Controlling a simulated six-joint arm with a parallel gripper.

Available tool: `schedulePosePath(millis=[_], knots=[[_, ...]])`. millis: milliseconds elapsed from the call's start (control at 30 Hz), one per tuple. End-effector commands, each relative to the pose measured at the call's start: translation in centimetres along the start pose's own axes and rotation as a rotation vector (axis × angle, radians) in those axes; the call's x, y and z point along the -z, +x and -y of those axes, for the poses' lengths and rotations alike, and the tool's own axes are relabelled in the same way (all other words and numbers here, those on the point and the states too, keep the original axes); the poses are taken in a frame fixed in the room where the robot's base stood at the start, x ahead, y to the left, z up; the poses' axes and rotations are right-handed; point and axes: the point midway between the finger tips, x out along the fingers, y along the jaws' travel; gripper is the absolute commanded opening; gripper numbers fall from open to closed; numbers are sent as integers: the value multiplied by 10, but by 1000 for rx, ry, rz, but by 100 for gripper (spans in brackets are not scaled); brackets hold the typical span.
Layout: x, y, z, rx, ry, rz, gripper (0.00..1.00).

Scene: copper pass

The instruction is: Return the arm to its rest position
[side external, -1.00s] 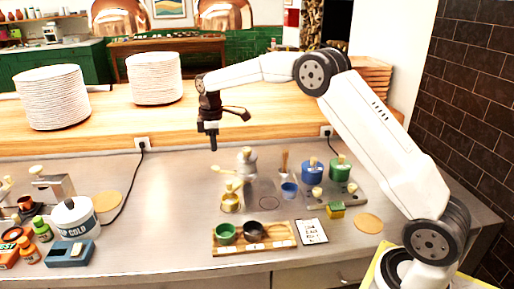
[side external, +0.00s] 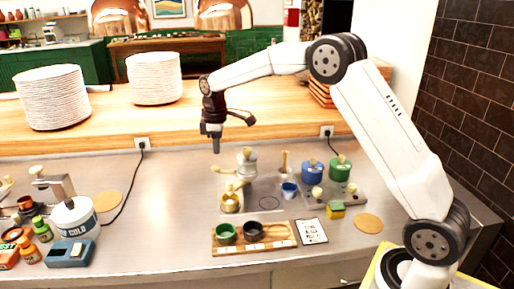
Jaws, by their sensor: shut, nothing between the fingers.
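My gripper (side external: 215,148) hangs pointing down in the air above the back half of the steel counter (side external: 165,215). It is shut and holds nothing. The arm reaches in from the right, raised and folded at the elbow. A grinder with a pale side handle (side external: 246,165) stands below and to the right of the gripper, apart from it in the picture.
A wooden tray with a green cup (side external: 226,233) and a dark cup (side external: 253,230) lies at the front. Blue (side external: 312,171) and green (side external: 339,168) canisters stand at right. A white COLD pot (side external: 74,216) stands at left.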

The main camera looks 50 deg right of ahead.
Motion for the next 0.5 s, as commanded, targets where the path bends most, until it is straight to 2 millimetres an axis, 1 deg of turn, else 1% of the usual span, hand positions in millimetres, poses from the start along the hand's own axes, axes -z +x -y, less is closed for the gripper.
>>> schedulePosePath(millis=[33,267,500], knots=[[-4,1,8,-4,23,-4,0],[-24,9,42,-26,146,-33,0],[-52,19,81,-45,274,-68,0]])
